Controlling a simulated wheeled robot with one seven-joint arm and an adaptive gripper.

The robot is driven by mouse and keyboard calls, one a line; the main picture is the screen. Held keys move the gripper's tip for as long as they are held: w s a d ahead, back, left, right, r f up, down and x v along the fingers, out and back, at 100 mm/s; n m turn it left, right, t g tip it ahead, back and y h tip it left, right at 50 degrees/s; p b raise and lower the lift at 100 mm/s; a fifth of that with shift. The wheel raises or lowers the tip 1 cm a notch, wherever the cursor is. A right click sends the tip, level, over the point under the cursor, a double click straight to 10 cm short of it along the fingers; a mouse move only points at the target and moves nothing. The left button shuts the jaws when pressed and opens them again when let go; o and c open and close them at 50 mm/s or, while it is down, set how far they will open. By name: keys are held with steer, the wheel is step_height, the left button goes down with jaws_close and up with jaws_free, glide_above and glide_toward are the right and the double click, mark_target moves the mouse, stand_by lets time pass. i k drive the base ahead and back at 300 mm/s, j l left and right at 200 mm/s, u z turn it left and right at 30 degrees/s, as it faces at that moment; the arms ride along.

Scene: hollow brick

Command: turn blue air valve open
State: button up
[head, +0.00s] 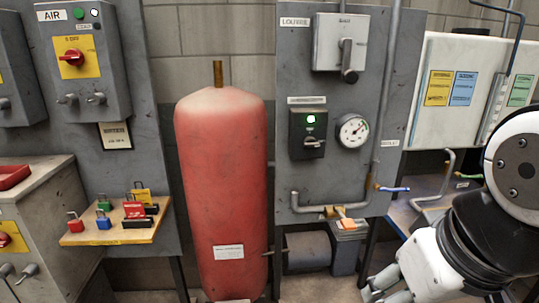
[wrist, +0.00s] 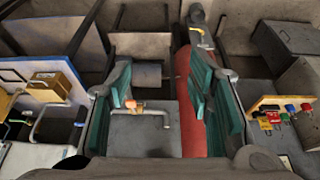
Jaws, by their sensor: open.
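The blue air valve handle (head: 393,189) is a small lever on the pipe at the right edge of the grey panel in the head view. It lies roughly level and points right. I cannot clearly make it out in the wrist view. My gripper (head: 386,287) is low at the right in the head view, below the blue handle and apart from it. In the wrist view my gripper (wrist: 160,78) has its teal-padded fingers spread wide with nothing held between them. An orange handle (wrist: 134,105) shows between the fingers, farther off.
A red tank (head: 222,190) stands left of the grey panel (head: 350,90), which carries a gauge (head: 352,131). A white cabinet (head: 440,85) is right. A wooden shelf (head: 115,235) holds several padlocks.

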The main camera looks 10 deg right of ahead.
mark_target(394, 190)
steer(key=i+l+z, duration=0.15)
steer(key=l, duration=0.2)
steer(key=i+l+z, duration=0.1)
steer(key=l, duration=0.25)
steer(key=i+l+z, duration=0.15)
steer(key=l, duration=0.2)
steer(key=i+l+z, duration=0.15)
steer(key=l, duration=0.15)
